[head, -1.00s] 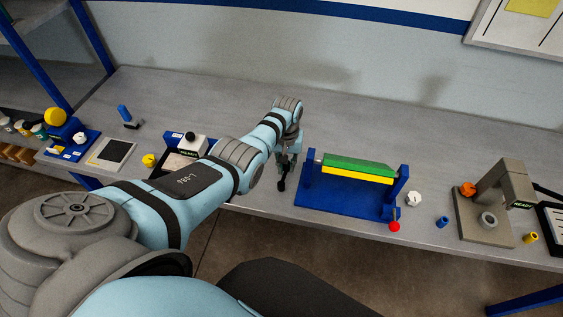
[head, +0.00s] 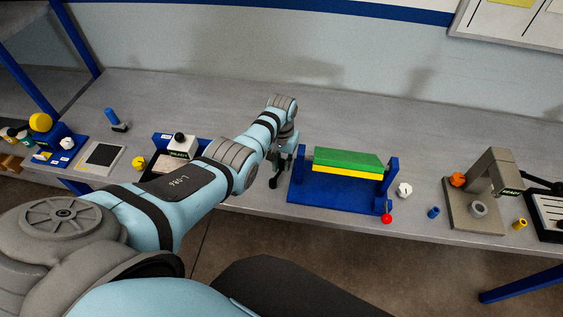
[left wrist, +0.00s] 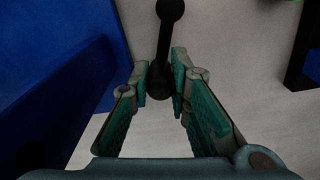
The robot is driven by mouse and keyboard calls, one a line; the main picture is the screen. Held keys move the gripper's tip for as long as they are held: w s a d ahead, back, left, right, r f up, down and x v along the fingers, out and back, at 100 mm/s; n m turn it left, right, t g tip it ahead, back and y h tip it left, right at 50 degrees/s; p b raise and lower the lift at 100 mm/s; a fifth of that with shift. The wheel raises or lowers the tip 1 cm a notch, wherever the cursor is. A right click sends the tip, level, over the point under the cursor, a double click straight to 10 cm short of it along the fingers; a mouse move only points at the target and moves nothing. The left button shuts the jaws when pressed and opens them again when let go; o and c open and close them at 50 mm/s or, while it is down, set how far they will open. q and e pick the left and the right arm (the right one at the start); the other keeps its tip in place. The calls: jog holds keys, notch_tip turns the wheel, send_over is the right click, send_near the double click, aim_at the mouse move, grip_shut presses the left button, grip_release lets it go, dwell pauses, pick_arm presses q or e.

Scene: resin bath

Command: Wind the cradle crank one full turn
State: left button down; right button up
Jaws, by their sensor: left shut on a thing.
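The cradle (head: 334,198) is a blue stand with two posts on the bench, carrying a green and yellow bar (head: 345,161) between them. The black crank (head: 273,182) is at the cradle's left side. In the left wrist view the crank (left wrist: 163,45) is a dark bar with a round knob at each end. My left gripper (head: 278,168) is left of the cradle; its teal-padded fingers (left wrist: 161,82) are shut on the crank's near knob. The crank's joint to the cradle is hidden. My right gripper is not in view.
A red knob (head: 387,219) is at the cradle's front right, with a white knob (head: 404,190) and a blue cylinder (head: 433,212) to its right. A grey press (head: 472,210) stands farther right. The bench (head: 330,100) behind the cradle is clear.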

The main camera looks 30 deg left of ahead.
aim_at(282, 161)
pick_arm(q)
jog(key=c, duration=1.5)
grip_release()
notch_tip(282, 161, up, 12)
jog(key=shift+r, duration=0.1)
